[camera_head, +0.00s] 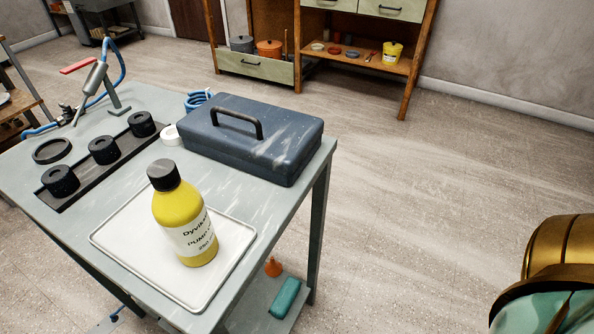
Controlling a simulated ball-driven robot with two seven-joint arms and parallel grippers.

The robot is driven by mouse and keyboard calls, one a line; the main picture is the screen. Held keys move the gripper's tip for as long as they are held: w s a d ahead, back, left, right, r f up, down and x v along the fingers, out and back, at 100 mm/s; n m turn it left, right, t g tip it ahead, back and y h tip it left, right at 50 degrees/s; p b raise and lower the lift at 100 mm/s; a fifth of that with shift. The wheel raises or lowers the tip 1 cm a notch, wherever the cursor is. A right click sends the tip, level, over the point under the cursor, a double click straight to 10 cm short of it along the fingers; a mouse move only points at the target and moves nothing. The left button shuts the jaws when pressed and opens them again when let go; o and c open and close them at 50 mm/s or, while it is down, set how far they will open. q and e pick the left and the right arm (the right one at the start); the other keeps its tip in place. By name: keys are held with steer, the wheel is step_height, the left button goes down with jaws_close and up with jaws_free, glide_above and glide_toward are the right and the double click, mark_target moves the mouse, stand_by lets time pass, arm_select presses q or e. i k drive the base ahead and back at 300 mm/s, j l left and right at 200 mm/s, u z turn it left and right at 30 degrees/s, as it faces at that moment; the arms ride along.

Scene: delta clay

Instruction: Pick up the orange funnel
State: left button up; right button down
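A small orange funnel (273,267) is on the lower shelf (247,305) of the grey-green table, just below the tabletop's right edge. It appears to stand wide end down with its narrow spout up. A teal object (285,298), perhaps a folded cloth or box, lies close to its right on the same shelf. Neither of my grippers is in view. A gold and teal rounded part at the lower right looks like part of my own body.
The tabletop holds a white tray (140,262) with a yellow bottle (180,210), a blue toolbox (250,140), and a black rack (85,178) with black cylinders. A table leg (319,235) stands right of the funnel. The floor to the right is clear.

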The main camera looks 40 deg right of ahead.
mark_target(273, 269)
steer(key=l+z, duration=0.15)
steer(key=l, duration=1.45)
steer(key=i+l+z, duration=0.15)
steer(key=i+l, duration=0.6)
steer(key=l, duration=0.1)
